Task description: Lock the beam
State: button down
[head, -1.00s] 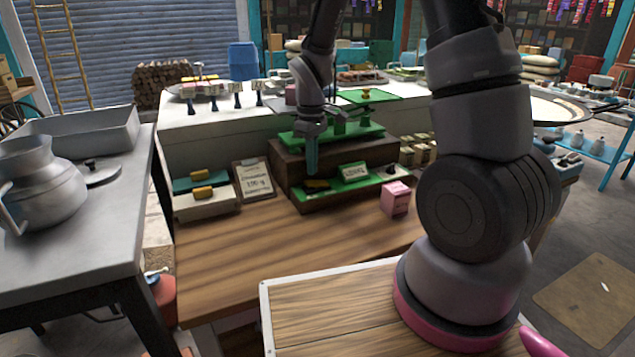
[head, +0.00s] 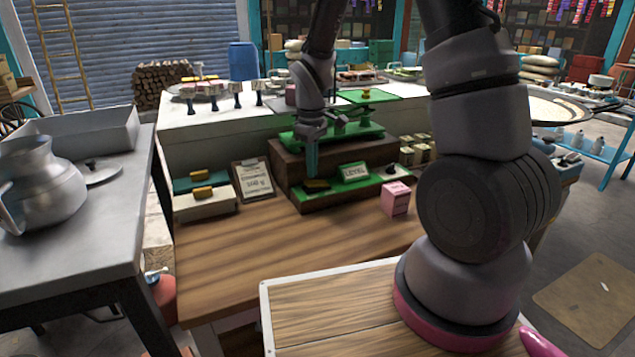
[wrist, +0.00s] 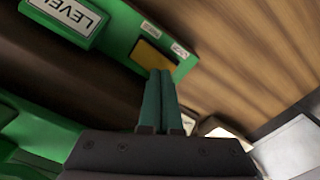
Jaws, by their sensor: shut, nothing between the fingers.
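The green balance scale (head: 345,132) stands on a dark wooden box at the back of the wooden counter. A green ledge (head: 345,188) runs along its lower front. A "LEVEL" sign (head: 355,172) stands on the ledge and also shows in the wrist view (wrist: 68,14). A yellow-brown slider or plate (head: 316,185) is at the ledge's left end; in the wrist view (wrist: 150,58) it lies just beyond my fingertips. My gripper (head: 311,178) is shut and empty, pointing down at this plate. In the wrist view its green fingers (wrist: 161,72) overlap the plate's near edge. I cannot tell whether they touch.
A pink box (head: 395,199) stands right of the ledge. Small weights (head: 415,150) are behind at right. The counter front (head: 290,250) is clear.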

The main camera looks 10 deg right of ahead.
jog(key=shift+f, duration=1)
dwell(0.4)
jog(key=shift+r, duration=3.5)
notch_tip(320, 180, up, 16)
jog(key=m+t+y, duration=0.1)
jog(key=m+t, duration=0.2)
jog(key=m, duration=0.3)
send_over(313, 182)
jog(key=s+d, duration=0.6)
jog(key=s, duration=0.1)
jog(key=s+d+r+m+t+y, duration=0.1)
jog(key=s+d+r+m+t, duration=0.1)
jog(key=s+r+m+t, duration=0.2)
jog(key=shift+s+d+r+m, duration=0.3)
jog(key=shift+s+r+m, duration=0.9)
jog(key=shift+s+r, duration=1.5)
